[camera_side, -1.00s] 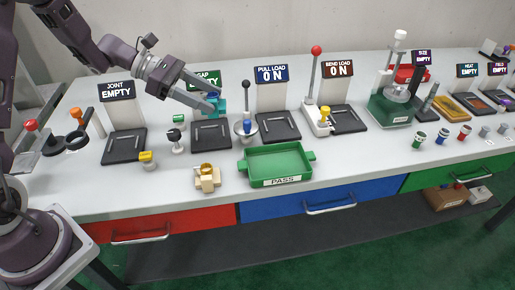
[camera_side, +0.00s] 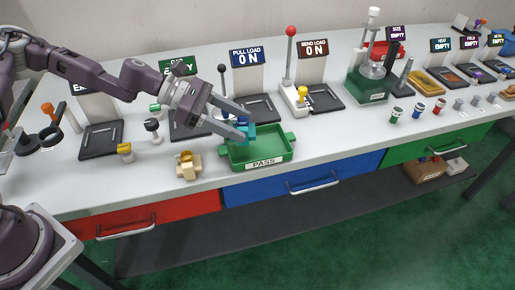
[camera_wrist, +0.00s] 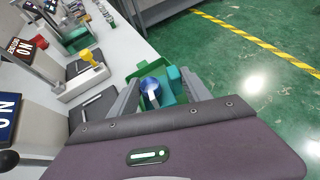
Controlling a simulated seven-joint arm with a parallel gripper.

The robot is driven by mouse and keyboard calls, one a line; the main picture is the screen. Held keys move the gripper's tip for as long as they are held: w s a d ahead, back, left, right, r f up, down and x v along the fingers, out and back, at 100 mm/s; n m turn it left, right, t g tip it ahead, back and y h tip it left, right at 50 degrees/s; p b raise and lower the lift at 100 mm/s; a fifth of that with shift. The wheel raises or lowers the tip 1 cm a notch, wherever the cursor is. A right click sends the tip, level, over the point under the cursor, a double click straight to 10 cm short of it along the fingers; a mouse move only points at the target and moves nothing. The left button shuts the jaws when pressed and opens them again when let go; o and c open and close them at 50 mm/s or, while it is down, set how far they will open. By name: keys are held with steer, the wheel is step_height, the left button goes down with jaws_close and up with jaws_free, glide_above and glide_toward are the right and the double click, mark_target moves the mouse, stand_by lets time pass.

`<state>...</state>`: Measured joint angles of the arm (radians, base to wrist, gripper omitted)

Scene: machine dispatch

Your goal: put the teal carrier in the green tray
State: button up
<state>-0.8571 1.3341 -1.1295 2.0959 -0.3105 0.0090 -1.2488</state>
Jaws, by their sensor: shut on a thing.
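The teal carrier (camera_side: 249,133) is between the fingers of my gripper (camera_side: 246,124), which is shut on it. It has a blue part (camera_side: 241,120) on top. In the side view it is over the left part of the green tray (camera_side: 273,161), near the back left rim; I cannot tell whether it touches the tray. The tray is marked PASS and its visible floor is empty. In the wrist view the teal carrier (camera_wrist: 173,79) shows beyond my wrist, with the round blue top (camera_wrist: 150,86) beside it and the green tray (camera_wrist: 141,72) behind.
A cream block with a gold top (camera_side: 188,166) stands left of the tray. Black pads with PULL LOAD (camera_side: 247,57) and BEND LOAD (camera_side: 313,50) signs stand behind. A red-knobbed lever (camera_side: 290,32) rises at the back. The counter's front edge is close before the tray.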

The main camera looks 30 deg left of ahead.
mark_target(265, 150)
steer(key=d+n+t+y, duration=0.1)
steer(key=w+d+r+n+t, duration=0.1)
steer(key=w+d+n+t+y, duration=0.1)
steer(key=n+t, duration=0.1)
steer(key=shift+d+r+y, duration=0.2)
steer(key=shift+d+y, duration=0.1)
steer(key=shift+d, duration=0.05)
step_height(265, 150, up, 4)
steer(key=w+d+f+n+t+y, duration=0.1)
steer(key=d+n+t+y, duration=0.1)
steer(key=n, duration=0.1)
steer(key=f, duration=0.9)
steer(key=shift+w+f, duration=0.1)
steer(key=shift+w, duration=0.15)
steer(key=o, duration=1.4)
